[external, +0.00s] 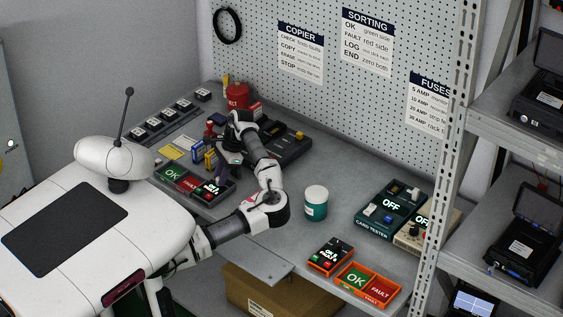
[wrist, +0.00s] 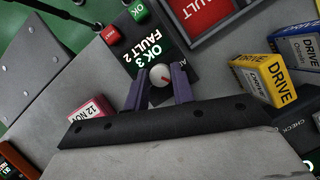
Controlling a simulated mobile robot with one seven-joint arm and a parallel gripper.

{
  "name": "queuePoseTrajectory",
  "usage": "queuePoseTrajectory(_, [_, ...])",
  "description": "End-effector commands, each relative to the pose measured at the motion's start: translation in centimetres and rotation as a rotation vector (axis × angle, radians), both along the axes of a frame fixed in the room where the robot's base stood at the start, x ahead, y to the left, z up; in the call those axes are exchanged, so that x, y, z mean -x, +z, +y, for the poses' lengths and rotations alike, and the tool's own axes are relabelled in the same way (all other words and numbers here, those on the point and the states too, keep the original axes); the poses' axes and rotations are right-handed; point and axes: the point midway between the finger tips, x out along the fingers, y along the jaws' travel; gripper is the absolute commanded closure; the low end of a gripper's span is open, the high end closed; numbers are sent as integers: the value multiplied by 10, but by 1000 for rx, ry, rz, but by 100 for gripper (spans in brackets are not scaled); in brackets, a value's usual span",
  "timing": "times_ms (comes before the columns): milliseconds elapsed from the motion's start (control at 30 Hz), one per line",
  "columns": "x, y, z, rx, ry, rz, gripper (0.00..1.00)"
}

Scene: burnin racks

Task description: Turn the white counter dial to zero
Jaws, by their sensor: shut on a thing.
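A black counter (external: 212,188) stands on the left part of the bench. In the wrist view its display (wrist: 152,45) reads OK 3, FAULT 2. A white round dial (wrist: 159,74) with a red mark sits at the display's lower edge. The mark slants to the lower right in that view. My gripper (wrist: 159,87) has its two purple fingers shut on the dial, one on each side. In the external view my gripper (external: 221,171) is over the counter, and the dial cannot be made out there.
Beside the counter are a green and red OK/FAULT tray (external: 174,175) and yellow and blue drive boxes (wrist: 264,80). A pink-and-white date block (wrist: 91,114) lies near the fingers. A teal cup (external: 316,207), a card tester (external: 383,215) and a second, orange-trimmed counter (external: 331,255) stand right.

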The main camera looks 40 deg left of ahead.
Motion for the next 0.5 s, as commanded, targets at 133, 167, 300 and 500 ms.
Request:
queuePoseTrajectory(133, [0,-1,-1,-3,-46,-1,98])
queuePoseTrajectory(167, [0,-1,-1,-3,-60,-1,98])
queuePoseTrajectory(300, [0,-2,-1,-3,-147,-1,98])
queuePoseTrajectory(500, [1,-3,-3,-3,-323,-1,98])
